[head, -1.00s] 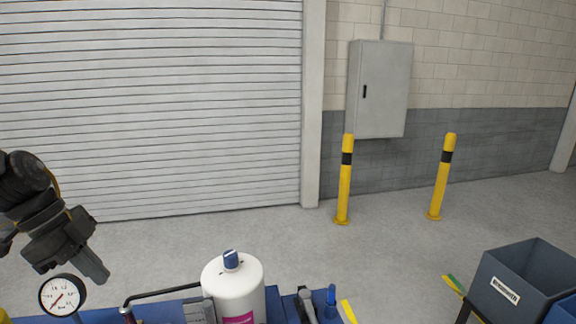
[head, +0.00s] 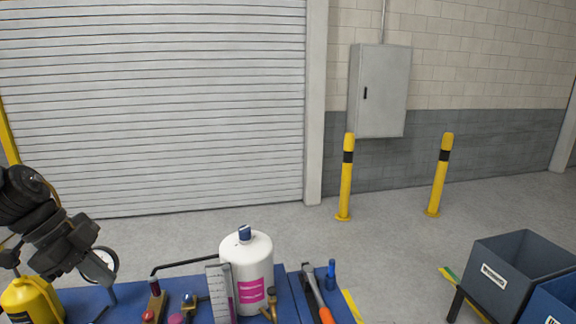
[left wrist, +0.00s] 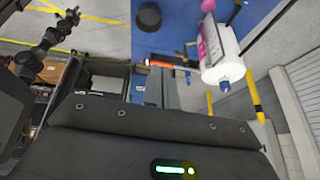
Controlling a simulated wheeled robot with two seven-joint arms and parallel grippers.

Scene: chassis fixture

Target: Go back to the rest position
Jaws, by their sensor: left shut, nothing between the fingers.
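My left gripper (head: 104,275) comes in from the left in the head view, over the left part of the blue bench (head: 80,299). Its fingers are together and empty, and they cover part of a round dial gauge (head: 112,262) behind them. My right gripper does not show clearly in the head view. The left wrist view shows a dark housing with a green light across its lower part, and the blue bench beyond it.
A grey bin (head: 515,270) stands at the right. Two yellow bollards (head: 345,180) stand on open floor.

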